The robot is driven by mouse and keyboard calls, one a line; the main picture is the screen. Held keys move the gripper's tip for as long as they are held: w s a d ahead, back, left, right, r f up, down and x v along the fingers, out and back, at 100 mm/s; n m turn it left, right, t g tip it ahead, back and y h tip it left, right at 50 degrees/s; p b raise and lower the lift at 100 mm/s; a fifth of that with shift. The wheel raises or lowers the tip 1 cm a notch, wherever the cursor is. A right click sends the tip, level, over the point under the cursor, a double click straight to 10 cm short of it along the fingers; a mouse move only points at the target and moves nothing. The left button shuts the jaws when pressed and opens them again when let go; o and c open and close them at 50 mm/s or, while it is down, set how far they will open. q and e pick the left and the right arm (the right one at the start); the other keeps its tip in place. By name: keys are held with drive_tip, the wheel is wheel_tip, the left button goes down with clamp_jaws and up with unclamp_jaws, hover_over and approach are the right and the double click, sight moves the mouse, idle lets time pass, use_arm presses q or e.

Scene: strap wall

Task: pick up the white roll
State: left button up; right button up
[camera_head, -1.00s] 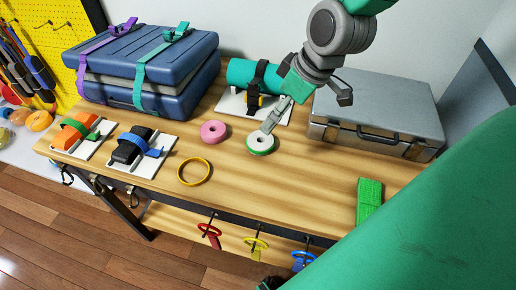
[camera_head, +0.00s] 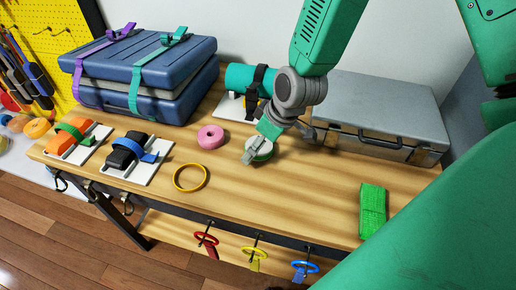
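The white roll (camera_head: 263,152), with a green outer edge, lies on the wooden workbench (camera_head: 300,190) near its middle. My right gripper (camera_head: 276,146) is over it, its arm coming down from the top. One grey finger reaches down across the roll's left part and hides some of it. The other, darker finger stands apart to the right, beyond the roll's right side. The gripper looks open. Whether the finger touches the roll is hard to tell. My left gripper is not in view.
A pink roll (camera_head: 204,143) lies just left, and a yellow ring (camera_head: 178,185) nearer the front. A teal cylinder with a black strap (camera_head: 238,77) is behind. A grey case (camera_head: 385,105) stands at right, stacked blue cases (camera_head: 180,65) at left, a green strap bundle (camera_head: 372,210) at front right.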

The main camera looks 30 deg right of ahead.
drive_tip(key=shift+w+d+f, duration=0.1)
drive_tip(key=shift+w+f, duration=0.15)
drive_tip(key=shift+f, duration=0.45)
drive_tip(key=shift+a+r, duration=0.1)
drive_tip(key=shift+a, duration=0.1)
drive_tip(key=c, duration=0.9)
drive_tip(key=shift+o, duration=0.2)
drive_tip(key=shift+r, duration=0.1)
